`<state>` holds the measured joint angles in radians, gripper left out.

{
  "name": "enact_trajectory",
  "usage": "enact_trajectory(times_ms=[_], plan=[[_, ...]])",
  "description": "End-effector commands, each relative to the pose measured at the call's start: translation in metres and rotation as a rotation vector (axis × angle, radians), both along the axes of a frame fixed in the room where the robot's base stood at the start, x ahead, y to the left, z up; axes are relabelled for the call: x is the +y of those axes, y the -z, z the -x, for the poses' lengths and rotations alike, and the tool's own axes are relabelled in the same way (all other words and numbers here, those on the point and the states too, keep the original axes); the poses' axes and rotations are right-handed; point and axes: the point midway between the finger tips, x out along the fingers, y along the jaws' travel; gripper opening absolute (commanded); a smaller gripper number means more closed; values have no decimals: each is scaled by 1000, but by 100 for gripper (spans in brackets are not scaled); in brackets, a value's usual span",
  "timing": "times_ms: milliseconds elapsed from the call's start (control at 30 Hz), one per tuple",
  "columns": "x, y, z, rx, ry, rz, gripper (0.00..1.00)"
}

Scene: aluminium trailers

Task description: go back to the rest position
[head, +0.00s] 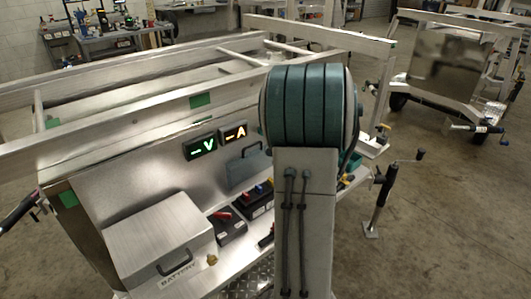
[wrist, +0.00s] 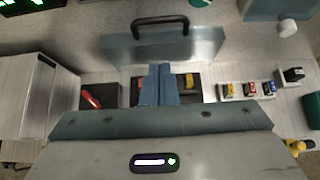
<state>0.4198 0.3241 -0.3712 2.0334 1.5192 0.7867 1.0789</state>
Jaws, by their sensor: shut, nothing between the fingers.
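My gripper (wrist: 158,84) shows in the wrist view with its two blue-grey fingers pressed together, shut and empty. It is above the shelf of the trailer, in front of a grey panel with a dark handle (wrist: 165,45). The fingers cover part of a dark battery (wrist: 190,83) behind them. In the head view my own arm stands in the middle, and my gripper is hidden behind it.
A metal box labelled BATTERY (head: 158,235) sits at the left of the shelf. Green and orange displays (head: 200,147) are on the trailer's sloped panel. A jack stand (head: 380,200) stands at right, with open floor (head: 450,220) beyond. Small coloured terminals (wrist: 250,89) lie right of the fingers.

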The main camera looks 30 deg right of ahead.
Motion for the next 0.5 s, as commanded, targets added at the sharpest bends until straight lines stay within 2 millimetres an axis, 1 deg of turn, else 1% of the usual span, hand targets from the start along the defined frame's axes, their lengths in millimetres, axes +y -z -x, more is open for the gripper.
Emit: enact_trajectory(times_ms=[33, 100, 200, 333, 500], plan=[[-5, -8, 10, -2, 6, 2, 0], [-8, -15, 22, -2, 10, 2, 0], [-10, -23, 33, -1, 10, 1, 0], [-10, -29, 42, 0, 7, 1, 0], [-9, -30, 44, 1, 6, -1, 0]])
